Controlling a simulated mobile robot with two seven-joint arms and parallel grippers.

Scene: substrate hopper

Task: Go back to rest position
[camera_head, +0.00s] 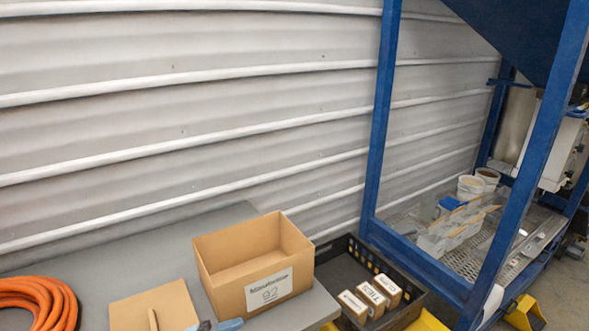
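Neither of my grippers shows in the head view, and no part of my arms can be made out. The view takes in a grey table (130,240) at the lower left, with an open, empty-looking cardboard box (225,285) standing on it. The box has a white label that reads 92 below a blurred word.
An orange coiled hose (40,300), a flat cardboard piece (155,308) and a blue-grey handled tool (225,325) lie on the table. A black crate (335,262) holds small labelled boxes (372,300). A blue frame (383,130) stands right, with white buckets (470,188) inside.

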